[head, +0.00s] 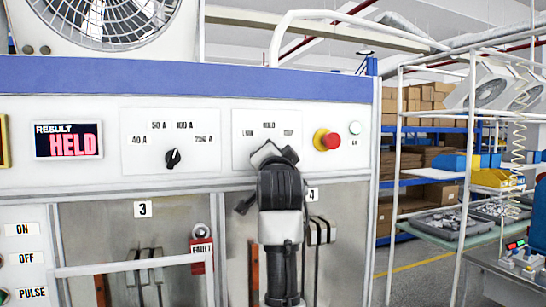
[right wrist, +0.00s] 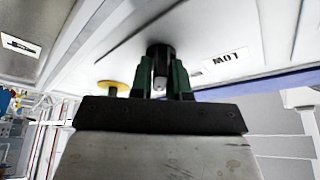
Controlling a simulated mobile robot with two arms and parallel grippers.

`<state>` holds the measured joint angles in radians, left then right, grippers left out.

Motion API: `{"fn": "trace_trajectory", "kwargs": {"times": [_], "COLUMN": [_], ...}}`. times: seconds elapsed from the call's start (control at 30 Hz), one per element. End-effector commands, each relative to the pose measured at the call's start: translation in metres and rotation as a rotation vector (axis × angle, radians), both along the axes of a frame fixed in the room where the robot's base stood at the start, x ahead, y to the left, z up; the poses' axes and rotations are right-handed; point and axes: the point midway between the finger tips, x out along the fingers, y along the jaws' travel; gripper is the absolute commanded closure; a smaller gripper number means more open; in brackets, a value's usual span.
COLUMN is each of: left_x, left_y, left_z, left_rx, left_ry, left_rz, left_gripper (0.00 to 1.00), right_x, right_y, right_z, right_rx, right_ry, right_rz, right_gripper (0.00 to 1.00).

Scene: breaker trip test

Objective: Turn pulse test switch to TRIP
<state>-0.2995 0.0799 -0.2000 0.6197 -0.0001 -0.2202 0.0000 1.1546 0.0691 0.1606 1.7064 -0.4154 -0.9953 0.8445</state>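The pulse test switch is a small black knob (right wrist: 160,55) on the white panel, seen in the right wrist view. The two dark green fingers of my right gripper (right wrist: 162,84) stand close on both sides of it and appear shut on it. A "LOW" label (right wrist: 226,62) is beside the knob. In the head view my right gripper (head: 272,156) and wrist cover the knob, below a row of three small labels. The middle label (head: 270,126) looks like "HOLD"; the right one is too blurred to read surely. The knob's pointing direction is hidden. The result display (head: 68,140) reads "HELD". My left gripper is not in view.
A red push button with a yellow collar (head: 326,140) sits just right of my right gripper. A black current selector knob (head: 173,158) is to the left. A red "FAULT" tag (head: 201,254) hangs below. Shelves with boxes stand at the right.

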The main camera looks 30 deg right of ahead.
Motion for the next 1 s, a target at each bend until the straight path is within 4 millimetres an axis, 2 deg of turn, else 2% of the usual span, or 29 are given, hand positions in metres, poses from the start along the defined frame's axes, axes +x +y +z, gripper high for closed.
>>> {"fn": "trace_trajectory", "kwargs": {"times": [0.03,0.13,0.5,0.63,0.8,1.0], "left_x": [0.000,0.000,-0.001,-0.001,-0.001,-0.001], "left_y": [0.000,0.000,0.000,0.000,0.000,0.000], "left_z": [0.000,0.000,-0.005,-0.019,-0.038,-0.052], "left_rx": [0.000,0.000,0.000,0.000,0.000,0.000], "left_ry": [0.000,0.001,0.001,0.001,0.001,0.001], "left_rz": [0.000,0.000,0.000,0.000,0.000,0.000], "left_gripper": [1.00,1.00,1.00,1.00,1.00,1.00], "right_x": [-0.001,-0.001,-0.005,-0.022,-0.052,-0.080], "right_y": [0.000,0.000,0.003,0.013,0.030,0.046], "right_z": [0.001,0.001,-0.003,-0.011,-0.021,-0.027], "right_rx": [0.000,-0.001,-0.001,0.000,0.000,0.000], "right_ry": [-0.002,-0.002,-0.002,-0.004,-0.007,-0.004], "right_rz": [-0.001,-0.001,0.001,0.003,0.002,0.001], "right_gripper": [0.76,0.61,0.60,0.60,0.60,0.60]}}
